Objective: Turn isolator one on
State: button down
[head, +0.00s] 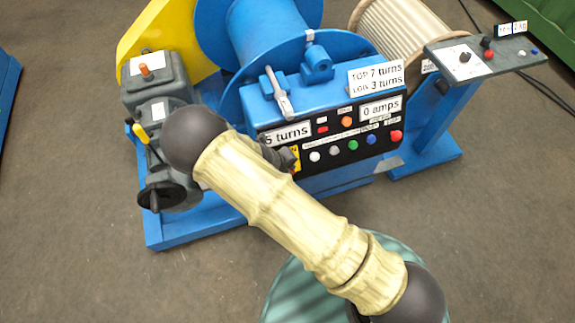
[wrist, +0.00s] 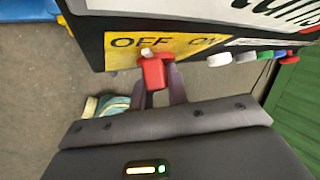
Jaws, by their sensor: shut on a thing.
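In the wrist view a red switch handle (wrist: 154,72) with a pale tip stands on a yellow plate (wrist: 122,62) lettered OFF and ON. The pale tip lies at the OFF lettering, left of ON. My gripper (wrist: 160,88) is shut on the red handle, one dark finger on each side. In the head view my gripper (head: 286,160) is at the left end of the black control panel (head: 345,160), and the yellow plate (head: 296,153) shows only in part. The handle is hidden there by my arm. No number for this isolator is readable.
The panel has several coloured buttons right of the plate and white signs reading "5 turns" (head: 287,134) and "0 amps" (head: 381,108). A lever (head: 279,93) stands on the blue housing above. A grey console (head: 485,57) stands at right. The floor in front is clear.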

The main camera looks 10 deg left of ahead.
jog(key=shift+d+r+m+g+y+p, duration=0.1)
jog(key=shift+r+m+g+y+p, duration=0.05)
jog(key=shift+m+g+y+p, duration=0.8)
jog(key=m+g+y, duration=0.2)
jog(key=y, duration=0.1)
jog(key=shift+m, duration=0.25)
jog(key=y, duration=0.1)
jog(key=m+g+y, duration=0.1)
jog(key=m+y, duration=0.1)
jog(key=shift+w+f+y+b, duration=0.1)
jog(key=shift+f+y+b, duration=0.15)
jog(key=shift+y+b, duration=0.1)
jog(key=shift+r+m+g+y+b, duration=0.1)
jog(key=shift+m+g+y+b, duration=0.45)
jog(key=shift+m+y, duration=0.55)
jog(key=c, duration=1.4)
grip_release()
jog(key=shift+o, duration=0.2)
